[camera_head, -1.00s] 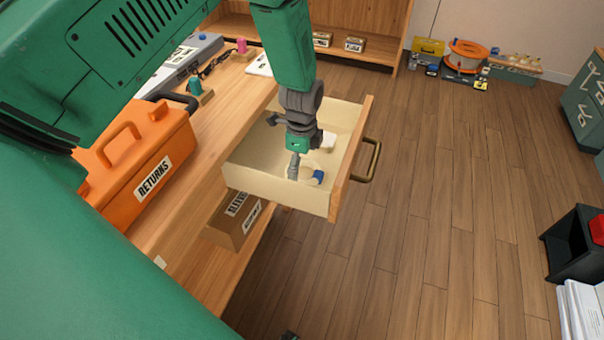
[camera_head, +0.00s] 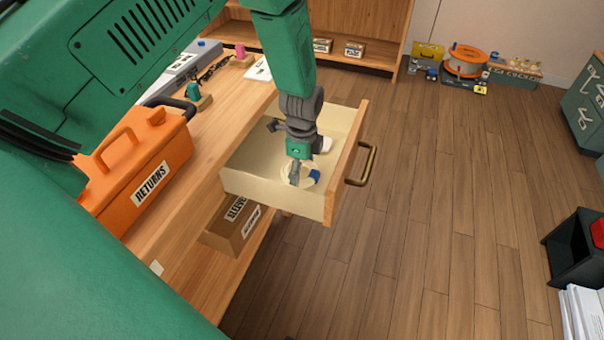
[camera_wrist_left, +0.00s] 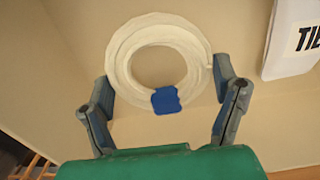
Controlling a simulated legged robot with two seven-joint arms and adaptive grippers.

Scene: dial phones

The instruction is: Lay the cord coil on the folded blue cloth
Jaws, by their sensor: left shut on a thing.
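The cord coil is a white ring with a blue tie, lying in the open drawer (camera_head: 262,187). In the left wrist view the coil (camera_wrist_left: 118,58) lies flat on the pale drawer floor, with the blue tie towards my palm. My left gripper (camera_head: 295,174) reaches down into the drawer from above. In the wrist view its two fingers (camera_wrist_left: 163,76) are at opposite outer sides of the coil, shut on it. In the head view the gripper partly hides the coil. I do not see a folded blue cloth in these views. My right gripper is not in view.
A white item with black lettering (camera_wrist_left: 292,40) lies beside the coil in the drawer. The drawer's walls and front with a brass handle (camera_head: 363,164) surround the gripper. An orange RETURNS box (camera_head: 135,170) stands on the wooden bench to the left. The floor at right is mostly clear.

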